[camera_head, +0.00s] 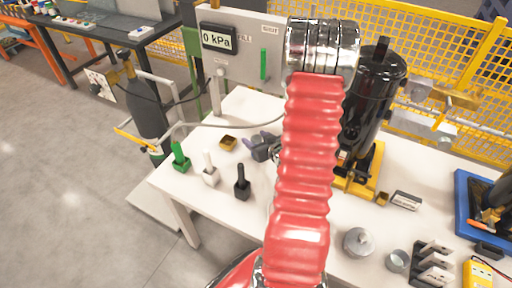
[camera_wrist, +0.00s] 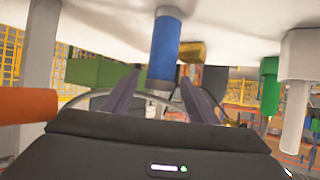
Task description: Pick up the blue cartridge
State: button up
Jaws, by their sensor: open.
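The blue cartridge (camera_wrist: 165,42) shows in the wrist view, upper middle, with a grey end toward the fingers. The wrist picture appears upside down, with the white tabletop at the top. My gripper (camera_wrist: 160,80) is open, its two dark fingers on either side of the cartridge's grey end. I cannot tell whether that end is between the fingers or beyond them; no contact is clear. In the head view my gripper (camera_head: 262,143) is low over the white table, partly behind my red arm. I cannot make out the blue cartridge in the head view.
A brass block (camera_head: 228,143) sits near the gripper. Green (camera_head: 181,160), white (camera_head: 210,172) and black (camera_head: 242,186) upright pieces stand along the table's left side. A black cylinder on a yellow stand (camera_head: 357,175) is to the right. A cable crosses behind the gripper.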

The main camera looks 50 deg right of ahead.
grip_shut()
dwell(0.8)
